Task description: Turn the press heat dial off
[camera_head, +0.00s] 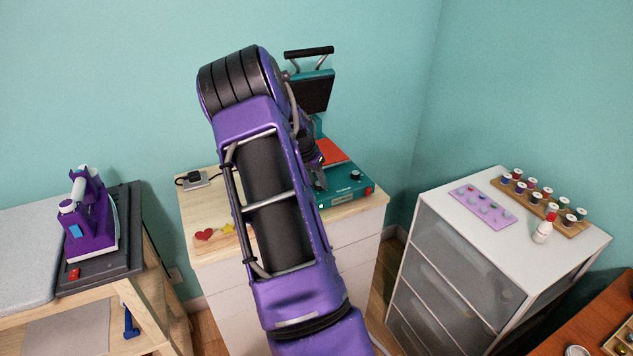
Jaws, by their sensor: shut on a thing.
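The heat press (340,190) is teal and stands on the wood-topped cabinet, with its dark upper plate (313,92) raised on a hinge under a black handle. A red-orange pad (331,152) shows on its bed. My gripper (319,186) is down at the left part of the press's front control panel. It is shut on a small part there, which looks to be the heat dial; the fingers and my arm hide it, so its setting cannot be read. A small dark knob (355,175) shows farther right on the panel, clear of the gripper.
The cabinet top (205,215) holds a red heart, a yellow star and a small plugged device (193,180). A purple iron (90,215) stands on a bench at left. A white drawer unit (455,235) with thread spools (545,200) and a bottle (545,228) stands at right.

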